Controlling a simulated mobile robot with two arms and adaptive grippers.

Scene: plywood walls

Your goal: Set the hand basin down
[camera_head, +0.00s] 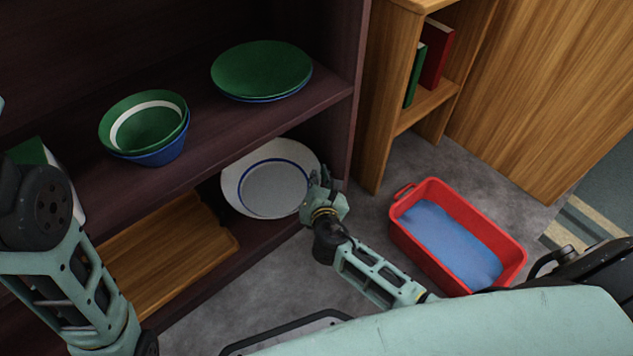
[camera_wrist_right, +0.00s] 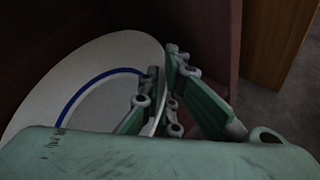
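The hand basin (camera_head: 270,185) is a wide white dish with a blue ring, at the lower shelf of the dark cabinet. In the right wrist view the basin (camera_wrist_right: 98,95) fills the left side, its rim running between my fingers. My right gripper (camera_head: 318,192) is at the basin's right edge. In the wrist view the right gripper (camera_wrist_right: 163,88) has one finger on each side of the rim and looks closed on it. I cannot tell whether the basin's underside rests on the shelf. My left arm shows at the left, but its gripper is not visible.
On the upper shelf are green and blue plates (camera_head: 262,70) and stacked bowls (camera_head: 147,124). A wooden board (camera_head: 165,255) lies on the lower shelf, left of the basin. A red tub (camera_head: 458,234) with a blue inside stands on the grey floor beside a wooden bookcase (camera_head: 392,110).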

